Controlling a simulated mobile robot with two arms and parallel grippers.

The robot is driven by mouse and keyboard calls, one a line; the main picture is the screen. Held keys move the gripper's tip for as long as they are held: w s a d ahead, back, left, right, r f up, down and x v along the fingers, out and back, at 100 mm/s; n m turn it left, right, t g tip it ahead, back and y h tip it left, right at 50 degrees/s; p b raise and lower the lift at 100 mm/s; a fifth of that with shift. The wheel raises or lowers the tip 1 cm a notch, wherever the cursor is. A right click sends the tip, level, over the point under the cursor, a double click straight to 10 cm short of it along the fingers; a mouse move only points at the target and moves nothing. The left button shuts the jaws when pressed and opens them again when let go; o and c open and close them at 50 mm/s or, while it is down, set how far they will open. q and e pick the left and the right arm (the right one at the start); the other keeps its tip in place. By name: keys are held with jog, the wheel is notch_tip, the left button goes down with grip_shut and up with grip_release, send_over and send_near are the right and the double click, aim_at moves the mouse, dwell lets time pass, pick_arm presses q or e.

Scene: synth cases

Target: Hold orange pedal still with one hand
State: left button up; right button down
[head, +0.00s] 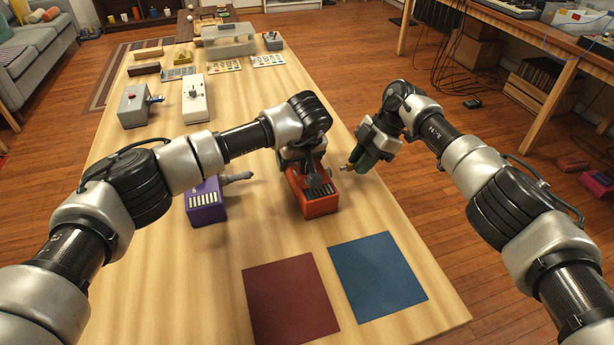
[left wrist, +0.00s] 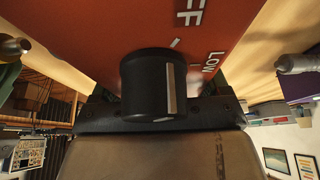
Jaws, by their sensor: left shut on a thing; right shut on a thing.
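The orange pedal (head: 319,203) stands on the wooden table with its slotted end towards me. My left gripper (head: 303,172) is over its far part and shut on it; the arm hides much of the contact. In the left wrist view the orange face (left wrist: 100,35) fills the top, with white "FF" and "LOW" lettering and a black knob (left wrist: 145,85) with a white line. My right gripper (head: 367,158) is shut on a dark green plug (head: 364,161), its metal tip pointing left towards the pedal's right side, apart from it.
A purple pedal (head: 205,205) with a grey plug (head: 236,178) at its right stands left of the orange one. Grey (head: 133,107) and white (head: 194,102) pedals stand further back. Dark red (head: 290,300) and blue (head: 377,275) mats lie flat and empty in front.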

dwell(0.4)
jog(key=shift+s+d+r+n+t+h, duration=0.1)
jog(key=shift+s+d+n+t+h, duration=0.15)
jog(key=shift+s+n, duration=0.25)
jog(key=shift+s+d+n+t+h, duration=0.15)
jog(key=shift+s+n+t, duration=0.1)
jog(key=shift+n, duration=0.35)
jog(key=s+n, duration=0.1)
jog(key=s, duration=0.1)
jog(key=s+d+r+n+t, duration=0.1)
jog(key=s+n, duration=0.1)
jog(key=s, duration=0.1)
jog(key=s+r+n+t, duration=0.1)
jog(key=s+n, duration=0.1)
jog(key=s, duration=0.1)
jog(key=shift+d+r, duration=0.15)
jog(key=shift+d, duration=0.2)
jog(key=s+r+n+y, duration=0.1)
jog(key=s+n, duration=0.1)
jog(key=s, duration=0.3)
jog(key=s+r+n+y, duration=0.1)
jog(key=s+n, duration=0.1)
jog(key=s, duration=0.3)
jog(key=s+r+n+t+y, duration=0.1)
jog(key=s+n, duration=0.1)
jog(key=s, duration=0.3)
jog(key=shift+d+r, duration=0.2)
jog(key=shift+d, duration=0.15)
jog(key=shift+f, duration=2.85)
